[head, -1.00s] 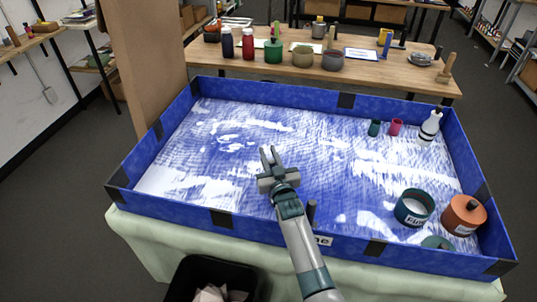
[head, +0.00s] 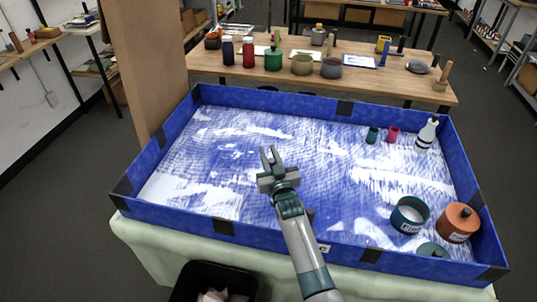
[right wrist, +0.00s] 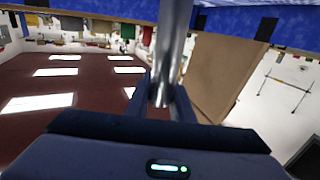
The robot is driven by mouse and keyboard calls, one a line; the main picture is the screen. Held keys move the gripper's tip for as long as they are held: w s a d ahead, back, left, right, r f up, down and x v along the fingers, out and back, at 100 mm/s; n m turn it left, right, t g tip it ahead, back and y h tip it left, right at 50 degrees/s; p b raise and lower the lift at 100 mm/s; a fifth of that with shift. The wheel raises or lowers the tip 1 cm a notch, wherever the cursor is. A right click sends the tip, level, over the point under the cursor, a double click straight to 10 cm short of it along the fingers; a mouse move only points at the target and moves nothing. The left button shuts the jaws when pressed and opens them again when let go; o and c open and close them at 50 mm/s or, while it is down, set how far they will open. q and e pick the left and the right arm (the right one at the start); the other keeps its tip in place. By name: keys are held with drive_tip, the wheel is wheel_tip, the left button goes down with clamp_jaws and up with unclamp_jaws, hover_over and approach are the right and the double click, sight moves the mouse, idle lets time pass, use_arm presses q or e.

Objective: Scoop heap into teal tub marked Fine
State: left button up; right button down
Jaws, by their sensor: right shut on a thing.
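The teal tub (head: 410,215) stands upright in the front right of a blue-walled tray, open at the top, with white material inside. White material lies in streaks and patches (head: 209,203) over the blue tray floor; no single clear heap stands out. My right gripper (head: 269,157) is over the tray's middle, left of the tub and apart from it. In the right wrist view its fingers (right wrist: 162,95) are shut on a grey metal rod (right wrist: 172,50); the rod's far end is out of that view. My left gripper is not in view.
The tray's blue wall (head: 270,243) encloses the area. An orange jar (head: 458,222) stands right of the tub, a teal round thing (head: 433,250) in front. A striped white bottle (head: 427,134) and two small cups (head: 392,134) are at the back right. A black bin (head: 213,283) stands in front.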

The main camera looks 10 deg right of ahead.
wheel_tip(320, 180, up, 11)
drive_tip(key=p, duration=0.6)
idle(0.4)
drive_tip(key=shift+s+f, duration=0.1)
drive_tip(key=shift+f, duration=0.05)
